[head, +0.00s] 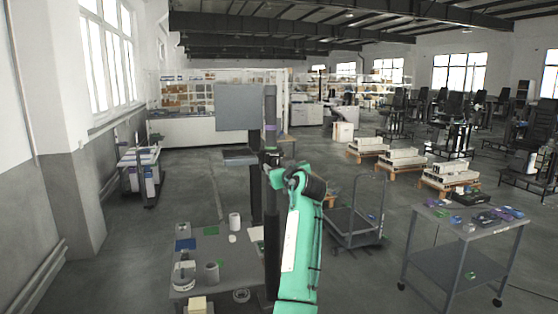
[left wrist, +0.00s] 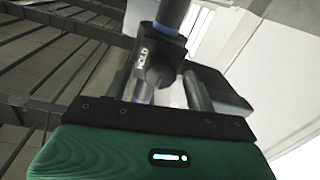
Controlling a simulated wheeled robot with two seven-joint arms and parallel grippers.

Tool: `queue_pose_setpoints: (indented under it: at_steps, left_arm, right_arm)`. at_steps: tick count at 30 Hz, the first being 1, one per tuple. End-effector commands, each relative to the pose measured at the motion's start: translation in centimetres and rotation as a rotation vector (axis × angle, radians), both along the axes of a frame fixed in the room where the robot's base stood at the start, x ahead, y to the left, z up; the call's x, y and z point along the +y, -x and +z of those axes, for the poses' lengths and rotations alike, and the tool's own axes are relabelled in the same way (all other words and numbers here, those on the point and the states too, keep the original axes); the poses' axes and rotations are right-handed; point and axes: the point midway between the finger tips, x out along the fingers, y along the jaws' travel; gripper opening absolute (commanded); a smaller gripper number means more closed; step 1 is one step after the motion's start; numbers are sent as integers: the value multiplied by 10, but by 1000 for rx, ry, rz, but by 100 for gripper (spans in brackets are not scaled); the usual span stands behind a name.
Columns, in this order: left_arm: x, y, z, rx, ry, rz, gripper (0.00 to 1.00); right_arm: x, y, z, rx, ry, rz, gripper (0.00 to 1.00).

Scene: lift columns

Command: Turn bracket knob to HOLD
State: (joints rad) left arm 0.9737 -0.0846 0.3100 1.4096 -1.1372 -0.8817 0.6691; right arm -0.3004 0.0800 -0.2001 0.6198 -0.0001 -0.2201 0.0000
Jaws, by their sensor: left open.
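The bracket (left wrist: 148,55) is a dark block on a grey column in the left wrist view, with the white word HOLD on its face. The bracket's knob (left wrist: 158,74) is a dark round piece right beside that word; I cannot tell which way it points. My left gripper (left wrist: 162,84) is open, its two fingers on either side of the knob. I cannot tell whether they touch it. In the head view my left gripper (head: 272,160) is at the dark column (head: 270,110), and the knob is hidden there. My right gripper is not in view.
A grey panel (head: 237,107) stands beside the column. A low table (head: 215,248) with cups and small parts is in front, left of my arm. An empty platform cart (head: 354,225) and a grey trolley (head: 455,262) with small items stand to the right. Floor between them is clear.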

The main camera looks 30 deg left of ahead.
Motion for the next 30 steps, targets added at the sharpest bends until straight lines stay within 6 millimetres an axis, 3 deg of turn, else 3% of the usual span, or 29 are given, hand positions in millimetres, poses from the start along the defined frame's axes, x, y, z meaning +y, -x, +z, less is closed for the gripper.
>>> queue_pose_setpoints:
  at_steps: [11, 15, 18, 30]
  left_arm:
    - [3, -3, -1, 0, 0, -1, 54]
    - [3, -3, -1, 0, 0, -1, 26]
    - [3, -3, 0, 0, 0, -1, 11]
    - [3, -3, -1, 59, -52, 0, 11]
  right_arm:
    - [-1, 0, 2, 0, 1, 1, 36]
    - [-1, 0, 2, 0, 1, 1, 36]
    - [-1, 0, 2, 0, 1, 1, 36]
    - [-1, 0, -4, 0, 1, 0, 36]
